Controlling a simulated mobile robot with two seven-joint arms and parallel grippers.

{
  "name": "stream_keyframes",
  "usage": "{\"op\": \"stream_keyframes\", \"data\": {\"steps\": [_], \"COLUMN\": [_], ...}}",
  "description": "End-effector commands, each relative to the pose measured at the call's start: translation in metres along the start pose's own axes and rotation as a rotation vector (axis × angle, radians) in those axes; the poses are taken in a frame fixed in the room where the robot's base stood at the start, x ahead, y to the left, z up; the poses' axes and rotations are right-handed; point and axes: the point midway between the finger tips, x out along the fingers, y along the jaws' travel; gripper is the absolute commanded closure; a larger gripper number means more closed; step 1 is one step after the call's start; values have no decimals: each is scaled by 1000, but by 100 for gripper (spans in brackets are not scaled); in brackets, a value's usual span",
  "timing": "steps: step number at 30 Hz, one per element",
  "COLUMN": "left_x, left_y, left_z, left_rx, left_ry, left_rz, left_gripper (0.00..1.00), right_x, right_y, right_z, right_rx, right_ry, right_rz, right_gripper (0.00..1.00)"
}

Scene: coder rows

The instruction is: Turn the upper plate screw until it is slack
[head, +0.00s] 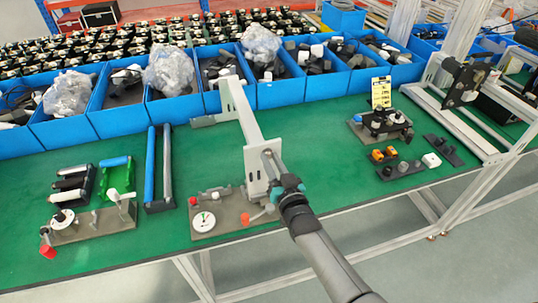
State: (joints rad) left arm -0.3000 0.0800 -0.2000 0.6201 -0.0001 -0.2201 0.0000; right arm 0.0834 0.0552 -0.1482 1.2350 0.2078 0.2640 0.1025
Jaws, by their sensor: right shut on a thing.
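A light grey metal frame (240,108) stands on the green bench, with an upright plate (256,172) at its near end. My right gripper (279,184) reaches in from the lower right and is at the right side of this plate. It is shut on what seems to be the upper plate screw, a short grey cylinder (270,160) at the plate's upper part. The jaw contact is small and partly hidden by the gripper. How far the screw is turned cannot be told. My left gripper is not in view.
A fixture with a white dial (203,222) sits just left below the plate. Another dial fixture (62,216) and a blue-and-grey roller tray (159,170) are further left. Blue bins (280,93) line the back. A black fixture (380,125) stands right. Bare green bench lies between.

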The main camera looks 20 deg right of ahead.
Motion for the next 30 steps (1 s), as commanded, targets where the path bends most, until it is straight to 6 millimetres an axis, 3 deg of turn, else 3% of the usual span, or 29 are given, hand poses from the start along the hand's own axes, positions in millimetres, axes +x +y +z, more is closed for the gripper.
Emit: {"op": "stream_keyframes", "data": {"steps": [2, 3, 9, 17, 30], "left_x": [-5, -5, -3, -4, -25], "left_y": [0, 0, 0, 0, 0], "left_z": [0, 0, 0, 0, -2], "left_rx": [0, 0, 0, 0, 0], "left_ry": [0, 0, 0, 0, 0], "left_rz": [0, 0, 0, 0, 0], "left_gripper": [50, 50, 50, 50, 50], "right_x": [0, 0, 0, -2, -35], "right_y": [-1, 0, 0, 0, 0], "right_z": [-1, -1, 0, 0, -1], "right_rx": [-136, -185, -172, -169, -168], "right_ry": [-2, -1, -1, -2, -2], "right_rz": [1, 1, 0, 0, 0], "right_gripper": [100, 73, 52, 52, 52]}}
